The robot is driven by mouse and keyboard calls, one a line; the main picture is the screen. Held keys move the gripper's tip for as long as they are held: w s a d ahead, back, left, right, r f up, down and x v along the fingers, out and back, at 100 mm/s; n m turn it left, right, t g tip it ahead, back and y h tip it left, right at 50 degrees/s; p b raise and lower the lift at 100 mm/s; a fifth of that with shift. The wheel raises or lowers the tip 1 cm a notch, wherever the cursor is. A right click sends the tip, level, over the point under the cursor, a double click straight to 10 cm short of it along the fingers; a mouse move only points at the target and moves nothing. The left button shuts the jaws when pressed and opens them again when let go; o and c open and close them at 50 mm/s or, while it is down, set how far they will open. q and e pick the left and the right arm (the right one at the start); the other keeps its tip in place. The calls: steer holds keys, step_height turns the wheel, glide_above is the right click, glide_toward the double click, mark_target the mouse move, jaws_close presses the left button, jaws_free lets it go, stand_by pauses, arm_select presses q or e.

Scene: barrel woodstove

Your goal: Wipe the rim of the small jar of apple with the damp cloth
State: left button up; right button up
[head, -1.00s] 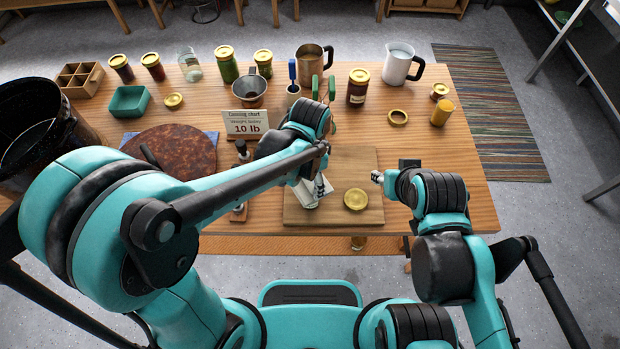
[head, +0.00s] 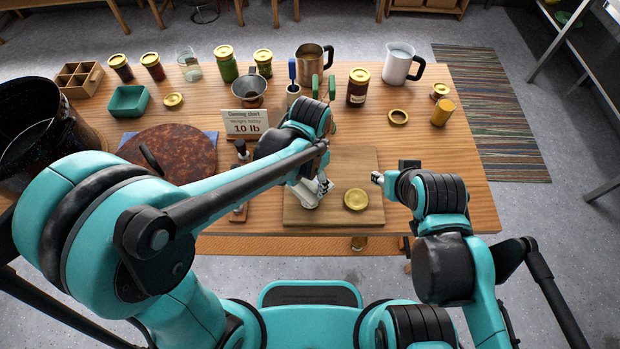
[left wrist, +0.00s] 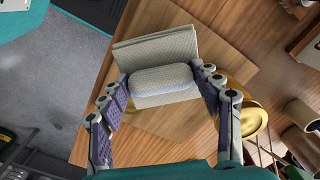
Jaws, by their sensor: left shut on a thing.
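My left gripper (head: 322,186) is shut on the pale folded damp cloth (head: 304,197) over the left part of the wooden board. In the left wrist view the cloth (left wrist: 160,78) sits between the two fingertips (left wrist: 162,88), with a flat fold spread beyond them. A gold lid (head: 356,199) lies on the board to the right of the cloth. I cannot pick out an open small jar of apple; the cloth and gripper hide what is beneath them. My right gripper (head: 377,177) is near the board's right edge; its fingers are too small to read.
The cutting board (head: 350,165) lies at the table's front edge. A sign (head: 246,122), a steel funnel (head: 249,90) and several lidded jars stand behind. The table's right front is clear.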

arm_select(q)
steer(key=m, duration=0.3)
steer(key=shift+m, duration=0.3)
steer(key=n, duration=0.4)
steer(key=shift+r+p, duration=2.7)
steer(key=shift+r, duration=0.85)
